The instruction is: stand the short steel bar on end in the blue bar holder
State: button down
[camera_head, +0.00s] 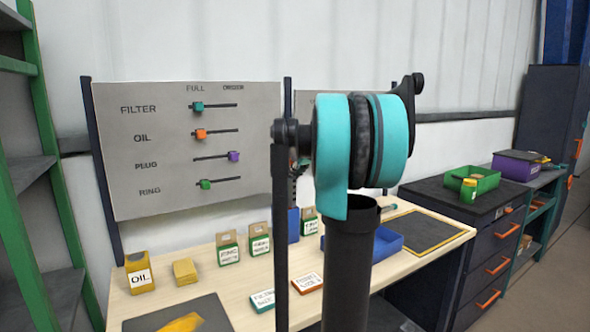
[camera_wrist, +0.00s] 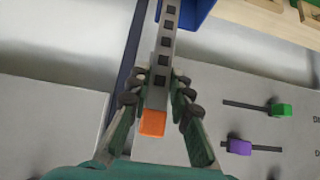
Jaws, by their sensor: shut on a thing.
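My gripper (camera_wrist: 160,80) is shut on a grey steel bar (camera_wrist: 167,45) with dark square holes and an orange end (camera_wrist: 152,123). In the wrist view the orange end is nearest the camera. The bar runs away from it to the top edge, where its far end is out of frame. A blue block, seemingly the bar holder (camera_wrist: 198,10), shows beside the bar's far part. In the head view the blue holder (camera_head: 293,225) stands upright on the bench, partly behind my arm. My gripper is mostly hidden there. I cannot tell whether the bar is in the holder.
The wooden bench (camera_head: 235,275) holds a yellow OIL box (camera_head: 138,272), green-labelled boxes (camera_head: 228,248) and flat cards (camera_head: 262,300). A blue tray (camera_head: 388,238) is partly behind my arm. A slider panel (camera_head: 190,150) stands behind. A dark post (camera_wrist: 130,60) rises close to my gripper.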

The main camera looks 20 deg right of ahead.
aim_at(294, 186)
jog(key=shift+f, duration=2.25)
jog(key=c, duration=1.3)
grip_release()
jog(key=v, duration=1.2)
